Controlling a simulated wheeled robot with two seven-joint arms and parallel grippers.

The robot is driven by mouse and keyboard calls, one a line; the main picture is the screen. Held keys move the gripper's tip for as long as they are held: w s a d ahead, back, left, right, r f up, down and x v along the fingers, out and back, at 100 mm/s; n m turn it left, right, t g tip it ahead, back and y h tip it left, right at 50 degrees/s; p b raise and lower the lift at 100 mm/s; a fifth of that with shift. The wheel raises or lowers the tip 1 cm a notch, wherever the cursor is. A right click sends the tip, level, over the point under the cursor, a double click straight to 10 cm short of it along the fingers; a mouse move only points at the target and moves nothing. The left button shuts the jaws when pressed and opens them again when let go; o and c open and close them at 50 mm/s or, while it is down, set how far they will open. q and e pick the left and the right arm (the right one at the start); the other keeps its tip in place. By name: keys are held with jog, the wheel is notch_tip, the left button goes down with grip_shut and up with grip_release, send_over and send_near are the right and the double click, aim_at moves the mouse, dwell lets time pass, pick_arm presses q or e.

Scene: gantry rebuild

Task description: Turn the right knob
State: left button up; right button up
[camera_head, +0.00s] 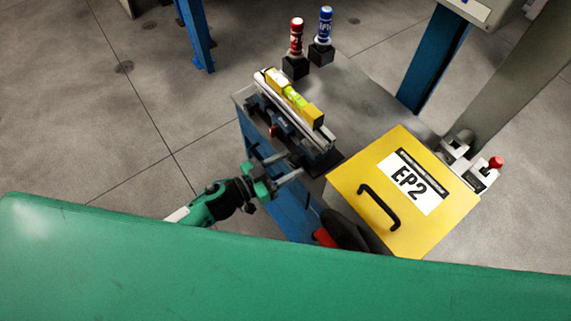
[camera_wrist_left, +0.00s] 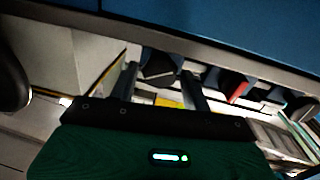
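A rail fixture (camera_head: 322,139) with a yellow spirit level (camera_head: 294,97) on top stands at the table's left edge. Dark knob-like parts line its near side, with a small red part (camera_head: 274,131) among them. My left gripper (camera_head: 284,166) points at the right end of this row, with its fingers apart. In the left wrist view a black knob-like block (camera_wrist_left: 161,66) shows between or just beyond the two fingers (camera_wrist_left: 160,86). I cannot tell whether they touch it. Which part is the right knob is not clearly readable. My right gripper is not in view.
A yellow EP2 box (camera_head: 350,178) with a black handle stands right of the fixture. Red (camera_head: 296,37) and blue (camera_head: 325,25) bottles stand in black holders at the back. A red button (camera_head: 495,162) is at the far right. Floor left of the table is clear.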

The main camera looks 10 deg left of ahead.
pick_arm(q)
jog(key=c, duration=0.6)
jog(key=shift+m, duration=0.3)
jog(key=shift+r+m+p, duration=0.1)
jog(key=shift+m+p, duration=0.25)
jog(key=shift+m, duration=0.15)
jog(key=shift+m+p, duration=0.3)
jog(key=shift+m, duration=0.8)
jog(key=shift+m+y, duration=0.3)
jog(key=shift+m, duration=1.1)
